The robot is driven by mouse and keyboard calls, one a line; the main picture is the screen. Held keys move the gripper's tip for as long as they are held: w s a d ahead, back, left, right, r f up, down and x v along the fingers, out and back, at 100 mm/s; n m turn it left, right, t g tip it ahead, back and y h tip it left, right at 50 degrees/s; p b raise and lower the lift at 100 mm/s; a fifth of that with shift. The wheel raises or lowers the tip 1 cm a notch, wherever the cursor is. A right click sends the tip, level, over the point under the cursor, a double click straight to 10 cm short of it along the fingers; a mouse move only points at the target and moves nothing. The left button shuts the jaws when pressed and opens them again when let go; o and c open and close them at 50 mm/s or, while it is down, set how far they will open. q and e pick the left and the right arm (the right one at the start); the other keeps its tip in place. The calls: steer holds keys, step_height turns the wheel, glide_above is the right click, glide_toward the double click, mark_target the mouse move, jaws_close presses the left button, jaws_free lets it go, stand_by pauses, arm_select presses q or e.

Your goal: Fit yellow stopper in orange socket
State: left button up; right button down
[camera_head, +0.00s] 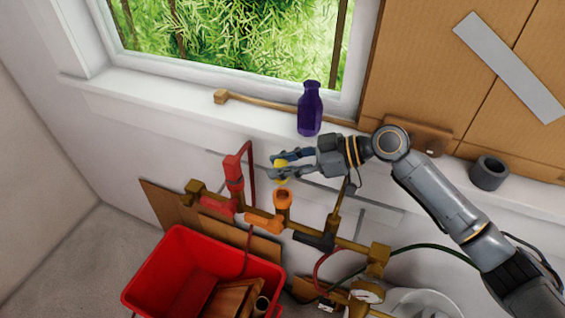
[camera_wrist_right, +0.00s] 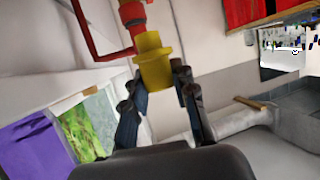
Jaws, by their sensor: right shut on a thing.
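The yellow stopper (camera_head: 281,168) is held between the fingers of my right gripper (camera_head: 276,166), a little above and left of the orange socket. It also shows in the right wrist view (camera_wrist_right: 154,64), gripped between the two dark fingertips (camera_wrist_right: 160,80). The orange socket (camera_head: 283,200) is an upright, open-topped cup on the pipe run under the window. The stopper is apart from the socket in the head view. The socket cannot be made out in the right wrist view. My left gripper is out of view.
A red valve pipe (camera_head: 234,172) stands just left of the stopper. A purple bottle (camera_head: 310,110) and a wooden stick (camera_head: 270,105) are on the sill. A grey cup (camera_head: 489,173) is at right. A red crate (camera_head: 150,280) holding wooden pieces stands below the pipes.

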mark_target(282, 182)
steer(key=shift+f+b, duration=1.5)
steer(key=shift+f, duration=1.4)
steer(key=shift+d+b, duration=0.2)
steer(key=shift+b, duration=0.45)
steer(key=shift+f+b, duration=0.55)
steer(key=shift+b, duration=0.05)
steer(key=c, duration=1.4)
jaws_free()
steer(key=shift+o, duration=0.2)
steer(key=b+v, duration=0.1)
steer(key=v, duration=1)
steer(key=shift+s, duration=0.1)
